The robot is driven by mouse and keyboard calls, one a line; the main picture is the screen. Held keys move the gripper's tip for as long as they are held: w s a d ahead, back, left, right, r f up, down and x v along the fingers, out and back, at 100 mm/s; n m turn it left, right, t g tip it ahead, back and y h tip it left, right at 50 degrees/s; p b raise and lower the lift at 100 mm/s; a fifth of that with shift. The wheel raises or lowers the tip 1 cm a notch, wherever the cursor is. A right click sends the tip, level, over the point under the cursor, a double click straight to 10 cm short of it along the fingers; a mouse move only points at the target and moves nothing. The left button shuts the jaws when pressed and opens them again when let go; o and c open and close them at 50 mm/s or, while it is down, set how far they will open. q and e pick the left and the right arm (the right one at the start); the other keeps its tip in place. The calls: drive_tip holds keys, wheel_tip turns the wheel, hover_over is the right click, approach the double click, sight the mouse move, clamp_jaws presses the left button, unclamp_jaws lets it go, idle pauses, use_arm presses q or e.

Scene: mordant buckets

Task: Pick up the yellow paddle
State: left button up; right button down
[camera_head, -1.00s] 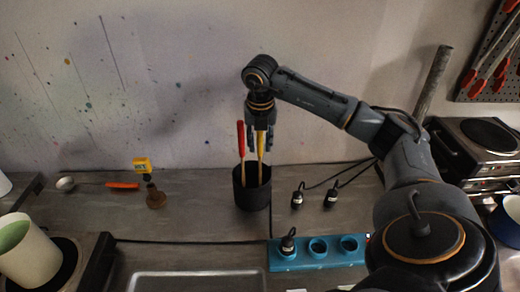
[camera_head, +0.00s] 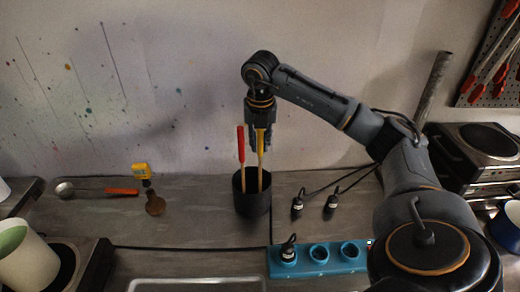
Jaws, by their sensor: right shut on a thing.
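The yellow paddle (camera_head: 260,150) stands upright in a black pot (camera_head: 252,200), its lower end inside the pot. A red paddle (camera_head: 240,145) stands beside it on the left, in the same pot. My right gripper (camera_head: 260,143) points down from above and is shut on the yellow paddle's handle near its top. The lower ends of both paddles are hidden by the pot wall. My left gripper is not in view.
A blue socket block (camera_head: 320,258) and black plugs (camera_head: 331,205) with cables lie right of the pot. A ladle (camera_head: 100,190) and yellow tag (camera_head: 141,171) lie left. A hot plate (camera_head: 480,150) stands right.

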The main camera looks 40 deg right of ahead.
wheel_tip(320, 180, up, 6)
drive_tip(key=shift+w+b, duration=0.1)
drive_tip(key=shift+b, duration=0.55)
wheel_tip(320, 180, up, 9)
drive_tip(key=p, duration=0.3)
drive_tip(key=shift+r+p, duration=0.3)
drive_tip(key=shift+r, duration=0.2)
drive_tip(key=shift+f, duration=0.15)
